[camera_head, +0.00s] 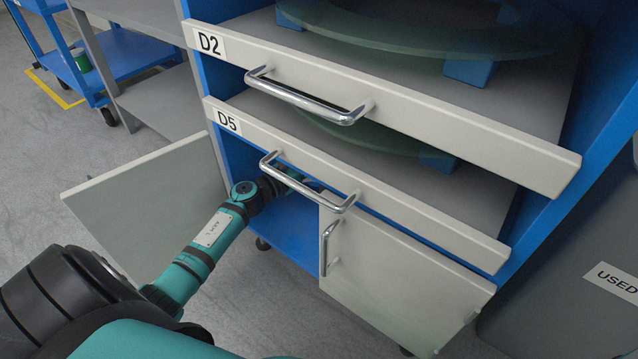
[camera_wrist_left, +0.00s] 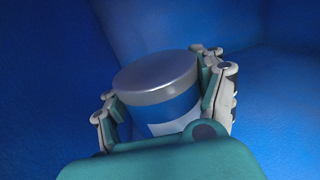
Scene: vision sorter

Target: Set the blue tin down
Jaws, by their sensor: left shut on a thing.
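The blue tin (camera_wrist_left: 168,108) shows in the left wrist view, with a silver lid and a pale label on its blue side. My left gripper (camera_wrist_left: 163,100) is shut on it, with a finger on each side. Blue surfaces of the cabinet interior (camera_wrist_left: 270,75) surround them. Whether the tin's base touches a surface is hidden. In the head view my left arm reaches into the open blue lower compartment (camera_head: 290,235) beneath drawer D5. The gripper and tin are hidden there by the drawer and its handle. My right gripper is not in view.
Drawers D2 (camera_head: 400,104) and D5 (camera_head: 400,205) stick out above the compartment, with metal handles. One cabinet door (camera_head: 150,205) stands open at left; another door (camera_head: 400,280) is at right. A grey bin labelled USED (camera_head: 570,270) stands at right. A blue cart (camera_head: 125,55) is at back left.

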